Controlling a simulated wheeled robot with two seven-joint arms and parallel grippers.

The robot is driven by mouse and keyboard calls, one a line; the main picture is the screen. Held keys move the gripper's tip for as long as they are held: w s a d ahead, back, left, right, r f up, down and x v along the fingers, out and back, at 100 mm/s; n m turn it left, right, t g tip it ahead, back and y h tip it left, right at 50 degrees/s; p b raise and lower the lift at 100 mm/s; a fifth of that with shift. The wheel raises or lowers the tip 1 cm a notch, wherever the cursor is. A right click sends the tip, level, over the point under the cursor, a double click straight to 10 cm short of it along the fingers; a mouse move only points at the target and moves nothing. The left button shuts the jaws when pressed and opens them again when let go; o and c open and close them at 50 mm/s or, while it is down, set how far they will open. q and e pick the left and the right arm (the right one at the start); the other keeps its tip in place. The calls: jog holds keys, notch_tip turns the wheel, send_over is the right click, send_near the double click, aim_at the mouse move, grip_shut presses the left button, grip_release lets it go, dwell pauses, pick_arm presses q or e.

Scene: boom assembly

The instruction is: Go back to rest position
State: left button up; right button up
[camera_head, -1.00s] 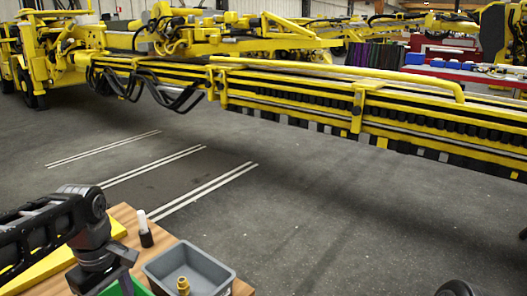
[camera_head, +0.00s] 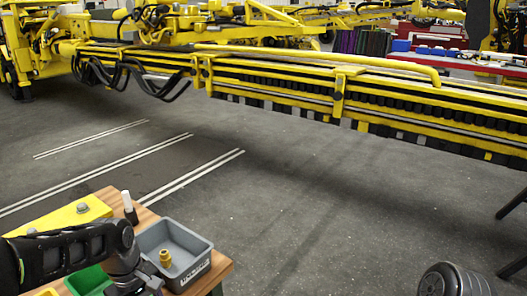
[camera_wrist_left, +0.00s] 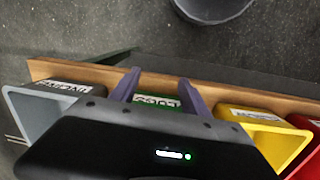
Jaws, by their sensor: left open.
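My left arm comes in at the lower left of the head view, with its wrist (camera_head: 128,262) over the workbench. Its fingertips are cut off there. In the left wrist view my left gripper (camera_wrist_left: 158,77) has its two purple fingers apart and nothing between them. The fingers lie over the green bin (camera_wrist_left: 160,101), whose labelled front shows between them. Whether they touch it I cannot tell. My right gripper is not in view.
The wooden workbench (camera_head: 222,268) carries a grey bin (camera_head: 196,240) holding a brass-coloured fitting (camera_head: 166,258), and a white-capped bottle (camera_head: 129,207). Yellow (camera_wrist_left: 262,120) and red (camera_wrist_left: 308,124) bins stand to the right. A long yellow boom (camera_head: 300,85) spans behind. Open floor lies between.

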pick_arm(q)
jog(key=s+d+f+m+h, duration=0.1)
jog(key=s+d+f+m, duration=0.1)
jog(key=d+f, duration=0.5)
jog(key=s+d+f+m+h, duration=0.1)
jog(key=s+d+f+m, duration=0.15)
jog(key=f, duration=0.85)
jog(key=s+d+f+m+h, duration=0.1)
jog(key=s+d+f+m, duration=0.2)
jog(key=s+d+f, duration=0.6)
jog(key=s+f, duration=0.3)
jog(key=s, duration=0.1)
jog(key=shift+s+d+f+m, duration=0.15)
jog(key=shift+s+f+m, duration=0.1)
jog(key=shift+m, duration=0.1)
